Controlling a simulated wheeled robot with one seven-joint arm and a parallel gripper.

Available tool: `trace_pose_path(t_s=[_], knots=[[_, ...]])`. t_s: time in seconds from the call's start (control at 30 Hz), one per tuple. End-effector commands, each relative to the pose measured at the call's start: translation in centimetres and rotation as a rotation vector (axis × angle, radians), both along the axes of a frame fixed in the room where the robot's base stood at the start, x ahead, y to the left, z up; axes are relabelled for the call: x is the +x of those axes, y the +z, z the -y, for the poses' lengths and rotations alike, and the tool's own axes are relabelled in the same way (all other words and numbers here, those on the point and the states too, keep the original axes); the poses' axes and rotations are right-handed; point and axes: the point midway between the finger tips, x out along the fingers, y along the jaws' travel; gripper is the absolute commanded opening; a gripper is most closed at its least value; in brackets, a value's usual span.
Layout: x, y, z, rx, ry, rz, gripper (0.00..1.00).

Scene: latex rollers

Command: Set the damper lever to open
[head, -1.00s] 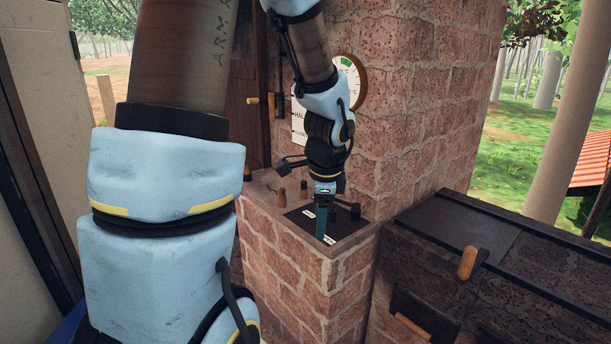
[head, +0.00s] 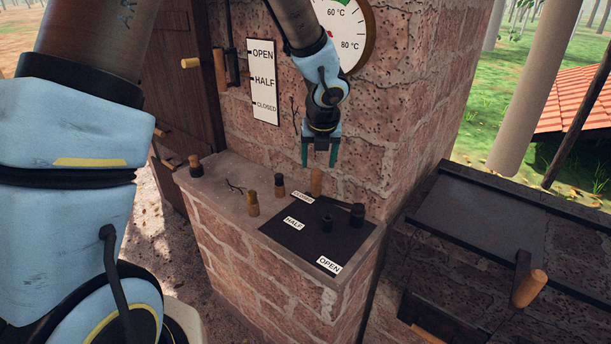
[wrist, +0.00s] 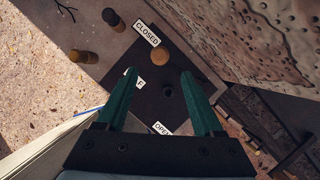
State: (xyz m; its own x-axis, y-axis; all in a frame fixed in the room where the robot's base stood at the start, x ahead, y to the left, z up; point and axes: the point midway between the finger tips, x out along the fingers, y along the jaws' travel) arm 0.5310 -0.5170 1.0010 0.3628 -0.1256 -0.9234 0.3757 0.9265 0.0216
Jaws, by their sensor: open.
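A black plate (head: 290,240) on the brick ledge carries the labels CLOSED, HALF and OPEN. A wooden knob (head: 316,182) stands near its CLOSED label; the wrist view also shows this knob (wrist: 160,55) beside that label. Two dark round posts (head: 357,214) stand on the plate; any lever arm joining them to the knob is unclear. My gripper (head: 320,160) is open and empty, above the plate's far side. In the wrist view my gripper's fingers (wrist: 160,76) are apart, with the knob seen beyond their tips. A wall sign (head: 263,82) reads OPEN, HALF, CLOSED.
Wooden handles (head: 190,63) show left of the sign. A dial gauge (head: 345,30) is on the brick wall behind my gripper. Several small pegs (head: 253,203) stand on the ledge left of the plate. A dark firebox top with a wooden-handled lever (head: 530,288) is at right.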

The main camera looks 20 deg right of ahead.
Motion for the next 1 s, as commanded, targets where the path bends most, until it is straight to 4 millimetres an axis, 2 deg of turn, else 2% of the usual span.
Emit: trace_pose_path(t_s=[0.5, 0.7, 1.0], knots=[[3.1, -8.0, 0.9, 0.002, 0.005, -0.002, 0.69], [3.6, -9.3, 1.1, 0.001, 0.004, -0.001, 0.69], [3.7, -9.4, 1.1, 0.0, 0.006, -0.001, 0.69]])
